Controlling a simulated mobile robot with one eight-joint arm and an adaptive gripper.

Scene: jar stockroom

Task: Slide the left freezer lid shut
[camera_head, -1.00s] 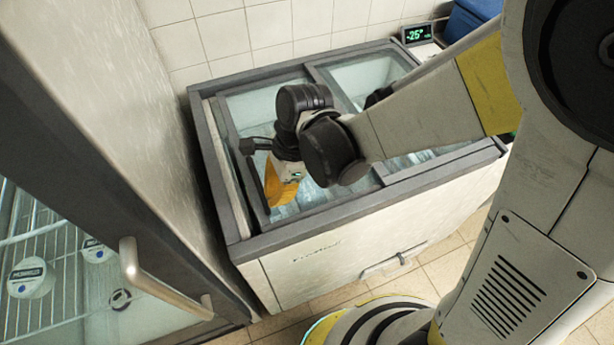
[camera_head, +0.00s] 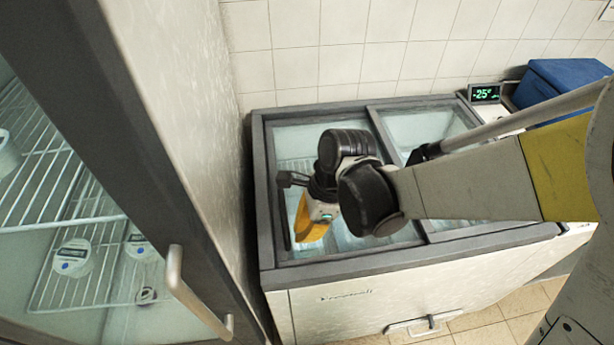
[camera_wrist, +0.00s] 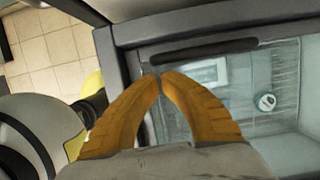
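The chest freezer (camera_head: 415,255) has a grey rim and two glass lids. The left lid (camera_head: 292,148) lies over the left half, and its left frame edge appears to sit against the left rim, with no clear gap showing. Its dark bar handle (camera_head: 284,218) runs along that edge; it also shows in the wrist view (camera_wrist: 205,50). My gripper (camera_head: 304,240) points down over the left lid, just right of the handle. In the wrist view its yellow fingertips (camera_wrist: 159,76) are together, empty, and close to the handle's end; contact is unclear. My arm hides part of the lid.
The right lid (camera_head: 425,125) covers the other half, partly behind my arm. An upright glass-door fridge with a metal handle (camera_head: 190,295) stands close on the left. A green-lit display (camera_head: 485,93) and a blue box (camera_head: 560,85) are at the back right.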

